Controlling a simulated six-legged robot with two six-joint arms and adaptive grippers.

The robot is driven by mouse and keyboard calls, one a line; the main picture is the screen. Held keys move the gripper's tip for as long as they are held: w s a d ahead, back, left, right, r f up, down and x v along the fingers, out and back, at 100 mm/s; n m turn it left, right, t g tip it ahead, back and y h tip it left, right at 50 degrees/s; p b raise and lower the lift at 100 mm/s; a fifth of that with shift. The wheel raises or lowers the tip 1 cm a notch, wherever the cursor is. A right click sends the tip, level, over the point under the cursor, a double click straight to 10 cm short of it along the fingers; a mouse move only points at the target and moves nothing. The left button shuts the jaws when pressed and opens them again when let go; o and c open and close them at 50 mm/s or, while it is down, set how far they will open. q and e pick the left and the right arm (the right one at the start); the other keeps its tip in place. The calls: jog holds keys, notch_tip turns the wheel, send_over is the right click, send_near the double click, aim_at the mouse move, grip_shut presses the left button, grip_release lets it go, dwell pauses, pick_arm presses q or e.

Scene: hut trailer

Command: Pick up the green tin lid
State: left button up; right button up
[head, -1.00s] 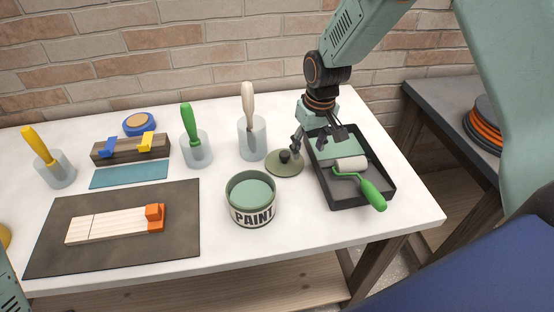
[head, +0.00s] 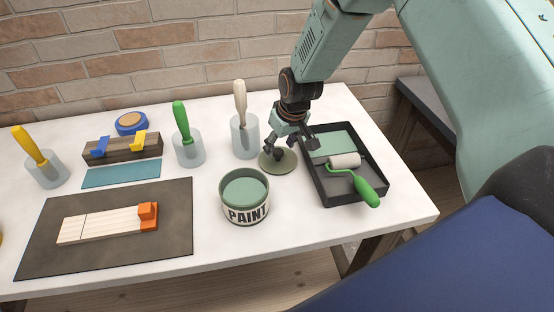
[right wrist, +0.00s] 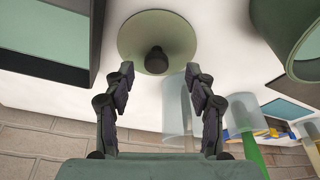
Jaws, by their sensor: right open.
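The green tin lid (head: 268,163) lies flat on the white table, between the paint tin and the black tray. It is a round olive-green disc with a dark knob in its middle. In the right wrist view the lid (right wrist: 150,28) and its knob (right wrist: 156,60) show just beyond the fingertips. My right gripper (head: 294,149) is over the lid, its fingers apart near the knob. In the right wrist view the open fingers (right wrist: 160,78) stand on either side of the knob's line, with nothing between them. My left gripper is not in view.
The open paint tin (head: 245,212) stands left of the lid. The black roller tray (head: 322,192) with a green-handled roller (head: 366,190) is close on the right. Clear cups with a white-handled tool (head: 240,103) and a green-handled tool (head: 181,120) stand behind and left.

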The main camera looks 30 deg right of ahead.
aim_at(278, 151)
jog(key=x, duration=0.4)
jog(key=shift+w+d+f, duration=0.15)
jog(key=shift+w+d, duration=0.1)
jog(key=shift+w, duration=0.1)
jog(key=shift+s+a, duration=0.1)
jog(key=shift+a, duration=0.1)
jog(key=shift+d, duration=0.15)
jog(key=c, duration=0.9)
jog(key=shift+c, duration=1.3)
